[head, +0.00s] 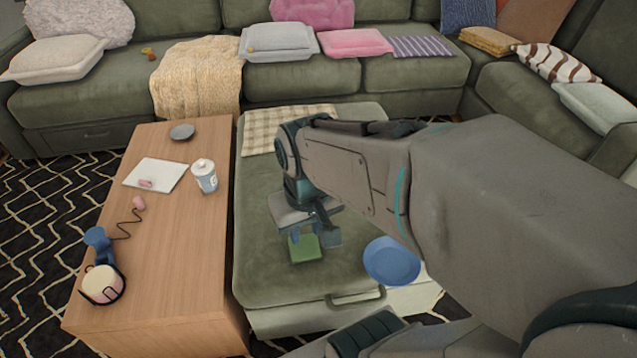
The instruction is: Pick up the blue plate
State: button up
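The blue plate (392,262) lies near the front right edge of the green ottoman, apart from my gripper. My arm partly overlaps the plate's upper side in this view. My gripper (314,238) points down over the ottoman, to the left of the plate. A small green block-like object (305,249) is at or just below its fingertips. I cannot tell whether the fingers touch this object or how far apart they are.
The green ottoman (262,250) has a checked cloth (265,140) at its back. A wooden table (180,255) on the left holds a white jar (204,176), a dark small dish (182,132) and headphones (103,284). A green sectional sofa (300,78) runs behind.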

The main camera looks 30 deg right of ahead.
aim_at(385, 260)
jog(key=u, duration=0.9)
jog(key=k, duration=1.25)
jog(key=z, duration=1.45)
jog(key=i, duration=0.5)
jog(key=u, duration=0.1)
